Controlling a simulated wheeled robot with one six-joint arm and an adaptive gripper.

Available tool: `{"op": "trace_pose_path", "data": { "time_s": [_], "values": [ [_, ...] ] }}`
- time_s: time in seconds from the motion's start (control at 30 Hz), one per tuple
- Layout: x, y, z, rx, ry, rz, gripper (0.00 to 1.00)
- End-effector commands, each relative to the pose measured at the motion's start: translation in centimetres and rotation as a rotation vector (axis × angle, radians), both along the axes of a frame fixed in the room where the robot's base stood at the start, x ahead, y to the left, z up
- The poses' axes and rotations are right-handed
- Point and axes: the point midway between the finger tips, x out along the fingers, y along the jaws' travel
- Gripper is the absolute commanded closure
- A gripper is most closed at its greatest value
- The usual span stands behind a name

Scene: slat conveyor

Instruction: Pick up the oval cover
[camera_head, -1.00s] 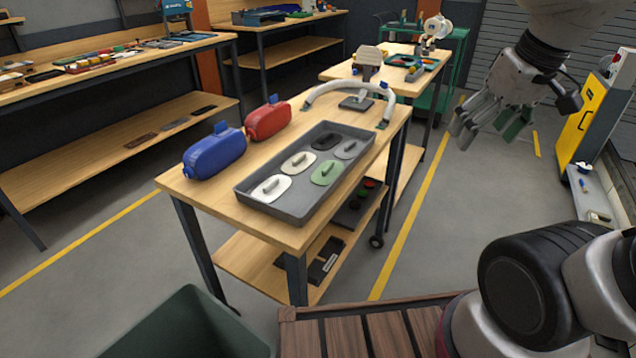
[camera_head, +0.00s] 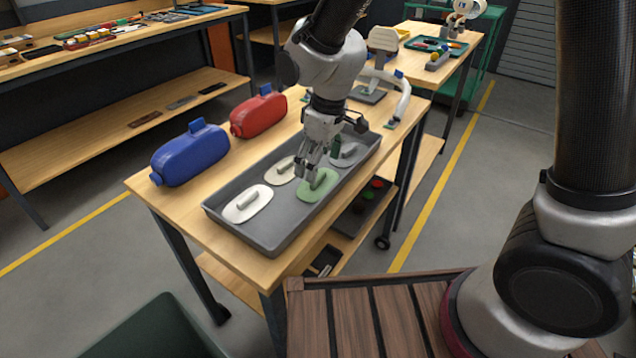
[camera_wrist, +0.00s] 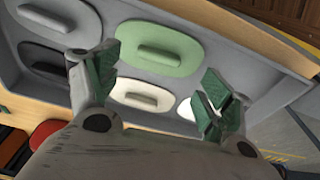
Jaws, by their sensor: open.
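Several oval covers with bar handles lie in a grey tray (camera_head: 275,243). A white cover (camera_head: 248,204) is at the near left, a cream one (camera_head: 280,172) behind it, a green one (camera_head: 313,190) at the right and a grey one (camera_head: 350,152) farther back. A black cover (camera_wrist: 43,62) shows in the wrist view, but my arm hides it in the head view. My gripper (camera_head: 322,161) is open and empty above the tray, over the cream and green covers. In the wrist view, the cream cover (camera_wrist: 142,95) appears between the fingers (camera_wrist: 160,87), with the green cover (camera_wrist: 158,48) beyond them.
A blue canister (camera_head: 190,155) and a red canister (camera_head: 258,114) stand left of the tray on the wooden table (camera_head: 150,188). A curved pale pipe (camera_head: 402,100) is behind the tray. A dark green bin (camera_head: 155,330) is in the near foreground.

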Motion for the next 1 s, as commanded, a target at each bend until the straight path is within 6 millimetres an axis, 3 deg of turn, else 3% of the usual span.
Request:
{"op": "trace_pose_path", "data": {
  "time_s": [0.23,0.53,0.8,1.0],
  "values": [
    [0.3,-0.2,-3.8,-0.003,0.003,-0.002,0.20],
    [0.4,-0.1,-4.2,0.000,0.000,-0.002,0.20],
    [0.4,-0.1,-4.2,-0.001,0.001,-0.002,0.65],
    [0.4,-0.1,-4.2,-0.001,0.001,-0.002,0.65]
  ]
}}
